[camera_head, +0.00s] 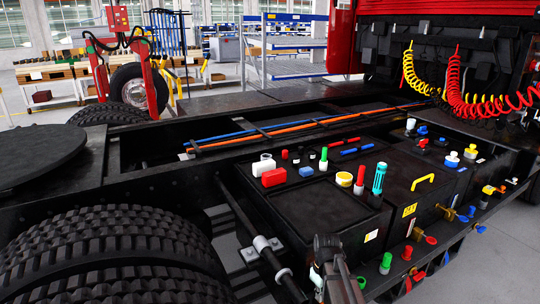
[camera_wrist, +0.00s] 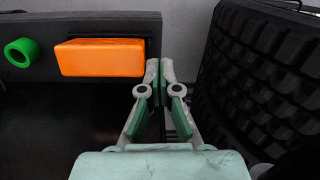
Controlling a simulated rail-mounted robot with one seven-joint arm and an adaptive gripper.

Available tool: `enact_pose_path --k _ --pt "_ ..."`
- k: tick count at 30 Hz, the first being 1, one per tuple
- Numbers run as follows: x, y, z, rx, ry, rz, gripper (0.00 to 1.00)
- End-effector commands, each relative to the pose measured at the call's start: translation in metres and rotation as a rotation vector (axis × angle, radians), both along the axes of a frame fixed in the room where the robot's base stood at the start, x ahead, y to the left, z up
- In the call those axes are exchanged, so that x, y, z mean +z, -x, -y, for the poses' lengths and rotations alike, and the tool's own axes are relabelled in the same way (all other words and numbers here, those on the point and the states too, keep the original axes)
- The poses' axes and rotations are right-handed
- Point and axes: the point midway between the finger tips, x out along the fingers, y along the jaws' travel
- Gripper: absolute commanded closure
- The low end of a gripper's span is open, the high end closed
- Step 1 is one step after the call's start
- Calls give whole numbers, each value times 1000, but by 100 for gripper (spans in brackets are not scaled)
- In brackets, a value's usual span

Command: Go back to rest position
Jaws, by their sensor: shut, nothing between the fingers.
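My gripper (camera_wrist: 159,72) is in the middle of the wrist view, with its two green-padded fingers together and nothing held. An orange block (camera_wrist: 101,57) on a dark surface lies just left of the fingertips. A green ring-shaped part (camera_wrist: 21,52) is farther left. A black treaded tyre (camera_wrist: 265,75) stands close on the right, apart from the fingers. I cannot clearly make out my gripper in the head view.
The truck chassis (camera_head: 180,178) fills the head view, with large tyres (camera_head: 105,262) at lower left. A black box (camera_head: 320,210) carries coloured caps and fittings. Red and yellow coiled hoses (camera_head: 480,105) hang at right. A red wheel stand (camera_head: 152,85) and shelving (camera_head: 290,50) stand behind.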

Motion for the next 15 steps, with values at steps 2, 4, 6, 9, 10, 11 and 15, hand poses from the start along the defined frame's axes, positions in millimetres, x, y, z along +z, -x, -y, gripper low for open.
enact_pose_path --k 2,4,6,9,10,11,15 --pt "-17 12 0 -19 1 -20 100" --pt "-33 23 0 -39 3 -40 100" --pt "-52 37 0 -62 6 -64 100" --pt "-83 63 0 -106 11 -105 100" --pt "-93 73 0 -119 14 -119 100" --pt "-104 82 0 -134 16 -133 100" --pt "-147 128 0 -204 31 -197 100"
